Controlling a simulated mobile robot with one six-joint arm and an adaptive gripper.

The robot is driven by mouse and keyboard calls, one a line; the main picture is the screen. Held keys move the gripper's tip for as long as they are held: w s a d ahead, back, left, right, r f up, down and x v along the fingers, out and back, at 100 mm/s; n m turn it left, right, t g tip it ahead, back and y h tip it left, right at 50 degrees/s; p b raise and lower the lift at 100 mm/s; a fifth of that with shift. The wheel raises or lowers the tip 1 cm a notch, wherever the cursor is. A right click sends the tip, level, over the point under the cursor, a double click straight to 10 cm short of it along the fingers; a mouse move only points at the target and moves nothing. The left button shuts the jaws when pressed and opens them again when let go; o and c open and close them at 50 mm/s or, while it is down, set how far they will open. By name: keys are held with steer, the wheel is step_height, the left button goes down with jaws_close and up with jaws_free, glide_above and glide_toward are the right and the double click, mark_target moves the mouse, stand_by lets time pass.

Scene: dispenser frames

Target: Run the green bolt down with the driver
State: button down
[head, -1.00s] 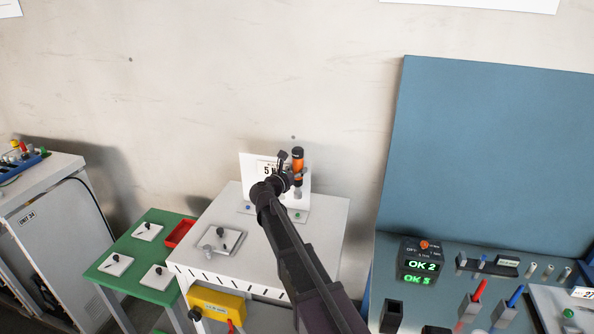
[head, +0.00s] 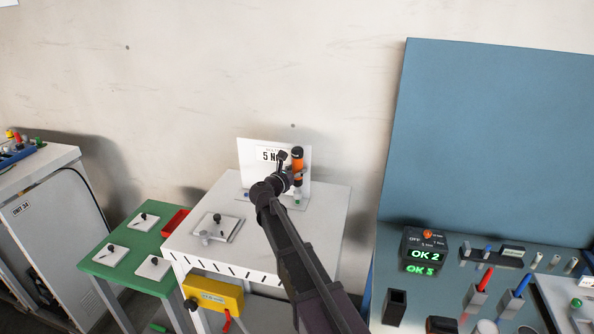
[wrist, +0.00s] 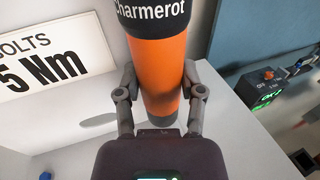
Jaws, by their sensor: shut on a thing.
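The driver (head: 298,162) is an orange cylinder with a black top, and it stands upright in my gripper (head: 291,177). In the wrist view the two fingers of my gripper (wrist: 160,92) are closed on both sides of the orange body of the driver (wrist: 161,70). The green bolt (head: 297,202) shows at the right of the base of the white stand, directly below the driver's lower end. I cannot tell whether the two touch. A blue bolt (head: 247,195) is at the left of the same base. The driver's tip is hidden in the wrist view.
A sign reading 5 Nm (head: 270,155) stands behind the driver on the white table (head: 322,212). A plate with a black knob (head: 217,219) lies front left. A control box (head: 424,245) with a dial and green OK displays is at right. A green table (head: 123,265) stands at left.

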steer(key=shift+f+b, duration=0.35)
steer(key=shift+f, duration=0.2)
steer(key=shift+s+f+b, duration=0.1)
steer(key=shift+f+b, duration=0.85)
steer(key=shift+b, duration=0.05)
stand_by(4.4)
steer(key=shift+r, duration=0.15)
steer(key=shift+r+p, duration=2.35)
steer(key=shift+p, duration=0.2)
